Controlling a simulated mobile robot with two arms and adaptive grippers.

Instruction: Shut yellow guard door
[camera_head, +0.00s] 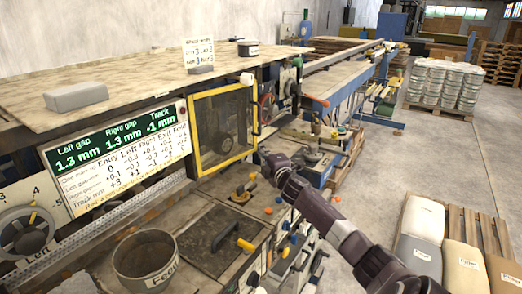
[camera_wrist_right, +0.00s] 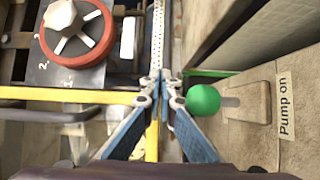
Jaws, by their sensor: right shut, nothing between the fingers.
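The yellow guard door (camera_head: 222,120) is a yellow frame around a see-through pane, right of the display board on the machine front. A dark round part shows through the pane. I cannot tell for sure how far the door stands from its closed position. My right gripper (camera_head: 263,160) is at the door's lower right corner, shut and empty. In the right wrist view my fingertips (camera_wrist_right: 160,80) are together, beside or over yellow frame bars (camera_wrist_right: 60,95). I cannot tell whether they touch. My left gripper is not in view.
A red-rimmed knob (camera_wrist_right: 77,35) is at upper left there. The display board (camera_head: 115,150), grey bucket (camera_head: 146,260) and bench knobs crowd the machine. Open floor (camera_head: 350,190) lies right.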

